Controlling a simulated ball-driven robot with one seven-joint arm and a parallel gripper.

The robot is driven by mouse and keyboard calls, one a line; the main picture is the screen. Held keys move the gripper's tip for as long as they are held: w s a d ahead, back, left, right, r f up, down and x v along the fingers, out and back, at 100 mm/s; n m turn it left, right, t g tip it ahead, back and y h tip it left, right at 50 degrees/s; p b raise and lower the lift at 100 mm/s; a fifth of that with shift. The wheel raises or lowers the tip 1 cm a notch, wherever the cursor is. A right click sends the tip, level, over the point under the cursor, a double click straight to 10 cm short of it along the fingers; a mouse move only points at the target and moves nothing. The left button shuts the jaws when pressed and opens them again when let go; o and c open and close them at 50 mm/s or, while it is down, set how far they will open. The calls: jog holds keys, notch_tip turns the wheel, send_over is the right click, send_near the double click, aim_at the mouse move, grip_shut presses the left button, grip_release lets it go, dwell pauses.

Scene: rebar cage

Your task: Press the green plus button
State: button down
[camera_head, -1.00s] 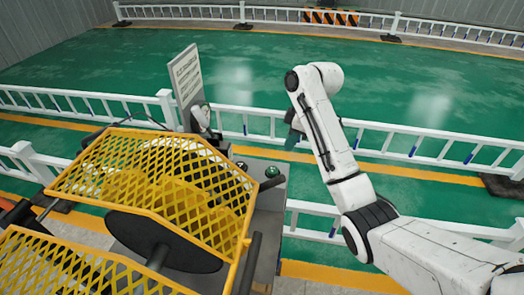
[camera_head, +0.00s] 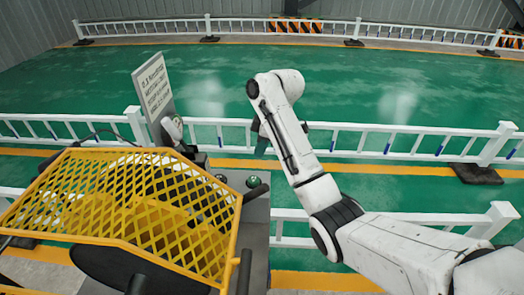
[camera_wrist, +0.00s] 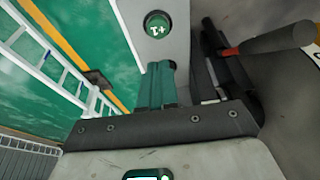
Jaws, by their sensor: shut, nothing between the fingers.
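The green plus button (camera_wrist: 158,24) is round, with a white plus mark beside a symbol, in a dark ring on a grey panel at the top of the wrist view. In the head view it is a small green dome (camera_head: 253,181) on the grey console, right of the yellow mesh. My gripper (camera_wrist: 161,68) shows teal fingers, shut together and empty, pointing toward the button. In the wrist view the fingertips lie just below the button, with a gap in the picture.
A yellow mesh guard (camera_head: 125,200) covers the machine left of the console. A sign board (camera_head: 154,92) stands behind it. A white railing (camera_head: 400,145) runs behind my arm. Green floor is open beyond.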

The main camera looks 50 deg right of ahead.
aim_at(252, 179)
jog(key=x, duration=0.9)
jog(key=shift+s+d+f, duration=0.2)
jog(key=shift+s+f, duration=0.05)
jog(key=shift+s, duration=0.1)
jog(key=shift+f, duration=0.5)
